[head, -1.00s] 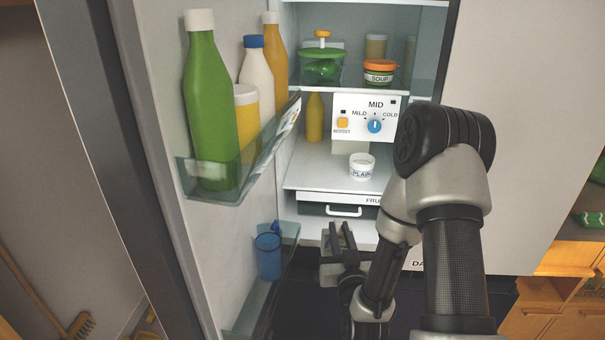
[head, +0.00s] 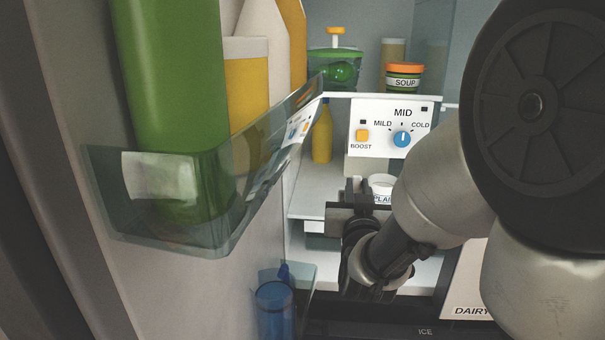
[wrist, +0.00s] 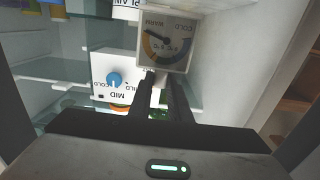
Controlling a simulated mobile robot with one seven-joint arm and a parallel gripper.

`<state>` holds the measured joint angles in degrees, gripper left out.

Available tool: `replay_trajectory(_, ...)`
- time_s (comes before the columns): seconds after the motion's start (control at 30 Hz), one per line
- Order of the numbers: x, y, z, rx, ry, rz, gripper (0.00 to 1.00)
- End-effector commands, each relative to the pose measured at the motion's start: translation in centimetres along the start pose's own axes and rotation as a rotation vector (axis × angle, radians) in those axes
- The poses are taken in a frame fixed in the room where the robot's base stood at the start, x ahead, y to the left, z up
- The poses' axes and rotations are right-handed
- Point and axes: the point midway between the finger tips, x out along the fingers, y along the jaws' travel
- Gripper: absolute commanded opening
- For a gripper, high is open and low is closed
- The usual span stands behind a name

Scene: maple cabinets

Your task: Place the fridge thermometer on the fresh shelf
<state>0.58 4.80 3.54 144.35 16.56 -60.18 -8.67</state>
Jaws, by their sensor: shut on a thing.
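The fridge thermometer (wrist: 166,42) is a square grey-framed dial with a dark needle and the words COLD and WARM, seen upside down in the wrist view. My gripper (wrist: 160,88) is shut on its lower, narrow part, and the dial stands out beyond the fingertips. In the head view my gripper (head: 357,195) is inside the open fridge, in front of the middle shelf (head: 310,190), below the control panel. I cannot clearly make out the thermometer there. No label reading FRESH is legible. A white PLAIN tub (head: 381,184) stands just right of my gripper, partly hidden.
The control panel (head: 392,127) with a blue knob reads MID. A SOUP jar (head: 403,79) and a green-lidded container (head: 335,68) stand on the upper shelf. A yellow bottle (head: 322,133) stands at the left. The door bin (head: 200,200) and blue cup (head: 274,305) are close on the left.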

Motion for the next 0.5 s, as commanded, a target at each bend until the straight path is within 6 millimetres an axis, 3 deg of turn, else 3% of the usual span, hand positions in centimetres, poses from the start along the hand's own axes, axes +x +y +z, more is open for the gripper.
replay_trajectory(0.03, 0.6, -0.3, -1.0, -0.002, -0.008, -0.001, 0.00)
replay_trajectory(0.1, 1.3, -0.6, -0.9, -0.003, -0.009, -0.003, 0.00)
replay_trajectory(0.17, 3.0, -1.2, 0.0, 0.000, 0.000, -0.003, 0.00)
replay_trajectory(0.5, 11.5, -4.2, -0.1, 0.001, 0.002, -0.002, 0.00)
